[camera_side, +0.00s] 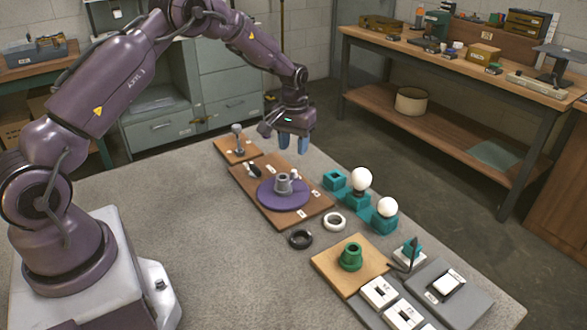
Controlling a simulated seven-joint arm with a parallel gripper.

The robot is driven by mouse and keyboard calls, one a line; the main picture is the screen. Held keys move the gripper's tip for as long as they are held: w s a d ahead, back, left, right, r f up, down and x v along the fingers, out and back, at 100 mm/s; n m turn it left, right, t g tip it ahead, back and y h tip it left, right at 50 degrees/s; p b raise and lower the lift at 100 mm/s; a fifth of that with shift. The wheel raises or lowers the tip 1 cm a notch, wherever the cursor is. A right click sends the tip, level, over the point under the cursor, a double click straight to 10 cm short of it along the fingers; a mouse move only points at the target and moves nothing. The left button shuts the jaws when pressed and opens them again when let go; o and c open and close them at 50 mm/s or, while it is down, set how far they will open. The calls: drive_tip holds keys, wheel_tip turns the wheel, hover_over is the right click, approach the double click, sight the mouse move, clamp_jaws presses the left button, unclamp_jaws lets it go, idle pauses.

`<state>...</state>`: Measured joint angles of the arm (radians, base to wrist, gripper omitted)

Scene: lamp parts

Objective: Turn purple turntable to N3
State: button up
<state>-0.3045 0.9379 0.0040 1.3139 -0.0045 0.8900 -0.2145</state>
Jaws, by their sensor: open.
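The purple turntable (282,197) is a flat disc on a brown wooden board (262,207) near the middle of the table. A grey socket (284,184) stands at its centre, with a small white piece (295,174) at its far edge. Small white labels (302,213) lie on the board around the disc; their text is too small to read. My gripper (292,144) points down with blue fingertips apart and empty. It hangs above and beyond the turntable's far side, not touching it.
Teal holders with white bulbs (361,180) stand right of the board. A white ring (334,222) and black ring (301,239) lie in front. A lever (238,139) on a small board stands behind. A green socket (351,256) and switches (380,292) are front right. The table's left is clear.

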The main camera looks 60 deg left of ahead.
sight(294, 170)
wheel_tip(294, 170, down, 8)
drive_tip(key=shift+r, duration=0.15)
clamp_jaws()
